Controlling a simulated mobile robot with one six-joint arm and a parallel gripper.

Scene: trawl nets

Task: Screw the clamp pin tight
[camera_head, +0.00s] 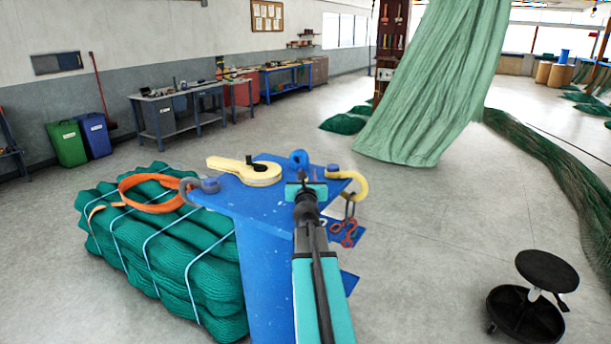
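A blue stand (263,260) rises in the middle of the view. On its top lies a cream-yellow tool (240,171) with a flat handle and a round end, and a small dark knob (250,160) stands up from it. A blue ring-shaped piece (298,159) stands at the far edge of the top. I cannot tell which of these small parts is the clamp pin. My gripper (306,191) is over the right part of the stand top, in front of the blue ring and right of the cream tool. Its fingers are seen from behind, so their opening is hidden.
Bundled green netting (170,245) with an orange band (150,207) fills the left. A black stool (537,290) stands right.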

